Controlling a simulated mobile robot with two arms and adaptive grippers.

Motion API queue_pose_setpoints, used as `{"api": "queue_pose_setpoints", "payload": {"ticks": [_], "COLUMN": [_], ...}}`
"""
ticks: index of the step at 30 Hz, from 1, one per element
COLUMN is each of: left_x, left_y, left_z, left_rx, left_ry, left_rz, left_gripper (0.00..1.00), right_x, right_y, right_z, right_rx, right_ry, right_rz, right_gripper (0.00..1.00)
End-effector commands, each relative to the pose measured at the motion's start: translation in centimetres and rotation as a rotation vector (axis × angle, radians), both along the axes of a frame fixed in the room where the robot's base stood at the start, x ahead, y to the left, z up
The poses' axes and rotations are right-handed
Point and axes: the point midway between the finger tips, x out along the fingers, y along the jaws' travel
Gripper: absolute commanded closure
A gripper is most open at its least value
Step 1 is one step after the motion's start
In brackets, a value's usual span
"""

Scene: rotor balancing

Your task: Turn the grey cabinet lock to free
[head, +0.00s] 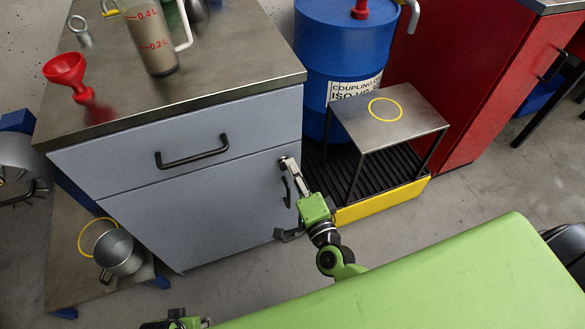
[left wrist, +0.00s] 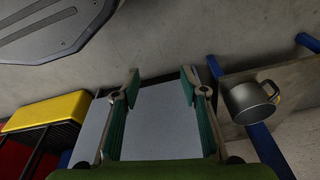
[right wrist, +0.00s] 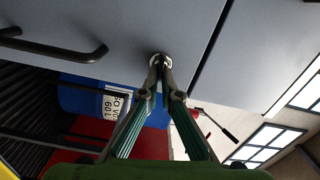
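The grey cabinet (head: 225,221) has a drawer on top and a door below, which looks shut. Its lock is a small round metal piece (right wrist: 161,60) near the door's upper corner, beside the black door handle (right wrist: 55,47). In the head view the lock is mostly hidden by my right gripper (head: 290,165). In the right wrist view the fingertips of my right gripper (right wrist: 160,68) come together on the lock. The lock's turn marking cannot be read. My left gripper (left wrist: 160,82) is open and empty, low over the floor; part of it shows at the head view's bottom edge (head: 176,321).
A jug (head: 150,40), red funnel (head: 67,74) and metal eyebolt (head: 80,30) stand on the cabinet top. Right of the cabinet are a blue drum (head: 340,45) and a small metal stand (head: 405,128) on a yellow-edged grate. A metal mug (head: 120,253) stands lower left.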

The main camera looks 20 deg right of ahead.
Motion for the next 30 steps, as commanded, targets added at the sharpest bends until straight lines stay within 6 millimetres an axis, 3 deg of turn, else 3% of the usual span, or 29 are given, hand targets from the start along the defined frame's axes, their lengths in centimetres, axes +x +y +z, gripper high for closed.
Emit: {"api": "queue_pose_setpoints", "payload": {"ticks": [12,28,30], "left_x": [0.2,0.3,0.3], "left_y": [0.0,0.1,0.1], "left_z": [1.7,1.9,1.9], "left_rx": [-0.001,0.001,0.001], "left_ry": [-0.007,-0.007,-0.008], "left_rz": [0.002,0.003,0.003], "left_gripper": [0.60,0.60,0.60], "right_x": [0.0,0.0,0.0], "right_y": [-0.1,-0.1,-0.1], "right_z": [-0.3,-0.3,-0.3], "right_rx": [0.175,0.197,0.196], "right_ry": [0.006,0.007,0.007], "right_rz": [-0.001,-0.001,-0.001], "right_gripper": [1.00,1.00,0.80]}}
